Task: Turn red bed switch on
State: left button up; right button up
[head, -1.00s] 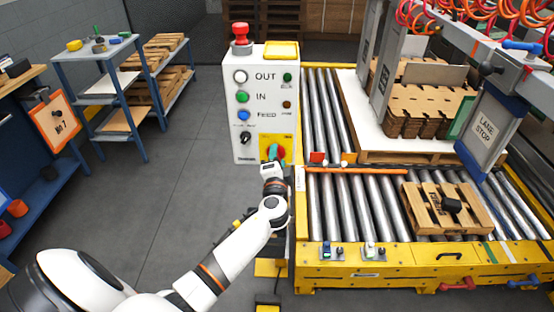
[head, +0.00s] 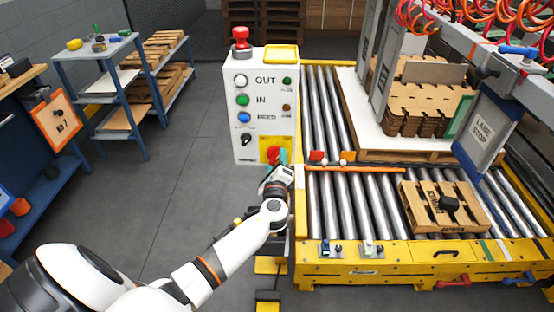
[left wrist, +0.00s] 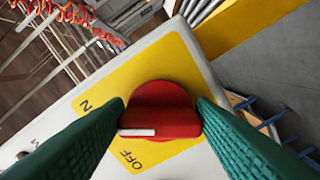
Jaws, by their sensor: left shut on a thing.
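The red bed switch (head: 273,154) is a round red knob on a yellow plate (head: 264,143), low on the white control box. In the left wrist view the red knob (left wrist: 162,105) fills the middle, with a raised bar and a white pointer mark. The mark points left, between the "OFF" lettering and a partly hidden label ending in "N". My left gripper (head: 279,160) is at the knob; its green fingers (left wrist: 160,125) close on it from both sides. The fingers cover parts of the plate. My right gripper is not in view.
The control box (head: 262,100) also carries white, green and blue buttons, a black selector and a red mushroom button (head: 240,36) on top. A roller conveyor (head: 350,200) with a small pallet (head: 445,207) lies to the right. Open floor lies to the left.

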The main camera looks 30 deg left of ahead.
pick_arm(q)
jog(key=shift+f+m+p, duration=0.15)
jog(key=shift+m+p, duration=0.2)
jog(key=shift+m, duration=0.85)
jog(key=shift+s, duration=0.1)
jog(key=o, duration=1)
jog(key=b+v, duration=0.1)
jog(key=v, duration=1.1)
jog(key=shift+b, duration=0.4)
